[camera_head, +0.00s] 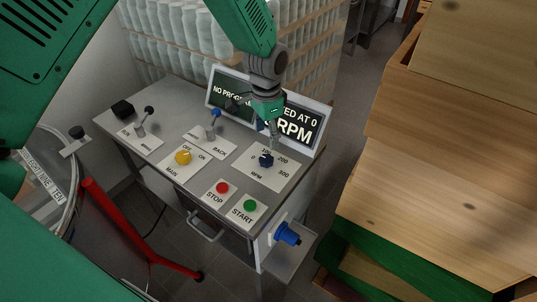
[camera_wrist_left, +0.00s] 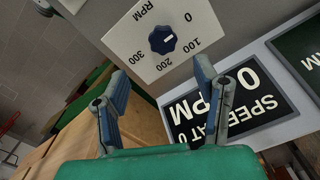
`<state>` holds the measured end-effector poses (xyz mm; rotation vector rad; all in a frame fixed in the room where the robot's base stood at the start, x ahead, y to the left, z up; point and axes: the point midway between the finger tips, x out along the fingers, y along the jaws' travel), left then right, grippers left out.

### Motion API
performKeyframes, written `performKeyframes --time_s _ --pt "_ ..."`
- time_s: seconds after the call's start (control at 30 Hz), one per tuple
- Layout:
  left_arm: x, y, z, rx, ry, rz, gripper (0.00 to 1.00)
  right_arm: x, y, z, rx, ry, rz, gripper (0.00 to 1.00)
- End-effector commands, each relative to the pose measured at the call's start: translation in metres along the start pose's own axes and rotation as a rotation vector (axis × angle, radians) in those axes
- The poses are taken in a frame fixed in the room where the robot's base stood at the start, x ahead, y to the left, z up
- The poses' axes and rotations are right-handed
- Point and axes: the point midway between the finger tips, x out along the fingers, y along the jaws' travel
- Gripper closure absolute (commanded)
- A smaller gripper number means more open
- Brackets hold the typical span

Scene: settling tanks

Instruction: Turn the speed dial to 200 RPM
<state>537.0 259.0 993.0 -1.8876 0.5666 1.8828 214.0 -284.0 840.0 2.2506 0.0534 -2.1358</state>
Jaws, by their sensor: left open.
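The speed dial (camera_head: 266,160) is a dark blue knob on a white plate marked 0, 100, 200, 300 and RPM, at the console's right side. It shows whole in the left wrist view (camera_wrist_left: 162,39), where its short white mark points to the right, roughly toward the 0 and 100 side. My left gripper (camera_head: 267,123) is above and just behind the dial in the head view, pointing down. In the wrist view its two fingers (camera_wrist_left: 160,78) are spread, with nothing between them, apart from the dial. My right gripper is not in view.
A display (camera_head: 303,124) behind the dial reads speed at 0 RPM. A red STOP button (camera_head: 222,188), a green START button (camera_head: 250,205), a yellow MAIN switch (camera_head: 183,157) and levers share the console. Wooden boxes (camera_head: 440,190) stand right; wrapped bottles (camera_head: 200,40) stand behind.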

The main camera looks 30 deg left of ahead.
Motion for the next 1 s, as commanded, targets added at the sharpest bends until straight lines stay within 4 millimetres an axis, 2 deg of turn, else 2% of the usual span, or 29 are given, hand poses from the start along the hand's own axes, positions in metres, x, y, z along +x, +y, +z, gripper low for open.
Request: performKeyframes --time_s 0.03,0.2,0.4,0.6,0.87,0.9,0.97,1.0 --pt "0.013 0.001 0.001 0.000 -0.006 0.003 0.44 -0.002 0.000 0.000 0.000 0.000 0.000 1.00" --pt "0.050 0.000 0.001 -0.001 -0.004 0.003 0.44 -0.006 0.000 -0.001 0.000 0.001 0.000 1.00" --pt "0.080 0.001 0.000 -0.001 -0.001 0.001 0.44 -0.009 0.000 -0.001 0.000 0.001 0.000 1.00" --pt "0.093 0.001 0.000 -0.001 0.000 -0.001 0.44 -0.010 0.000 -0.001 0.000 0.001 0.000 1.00" --pt "0.095 0.000 0.000 -0.001 0.000 0.000 0.44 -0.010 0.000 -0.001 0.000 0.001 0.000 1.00" --pt "0.095 0.000 0.000 -0.001 0.000 0.000 0.51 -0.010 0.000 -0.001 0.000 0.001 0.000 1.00" --pt "0.095 0.000 0.000 -0.001 0.000 0.000 0.72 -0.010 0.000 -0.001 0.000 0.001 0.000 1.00" --pt "0.095 0.000 0.000 -0.001 0.000 0.000 0.86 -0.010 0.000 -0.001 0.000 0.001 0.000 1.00"
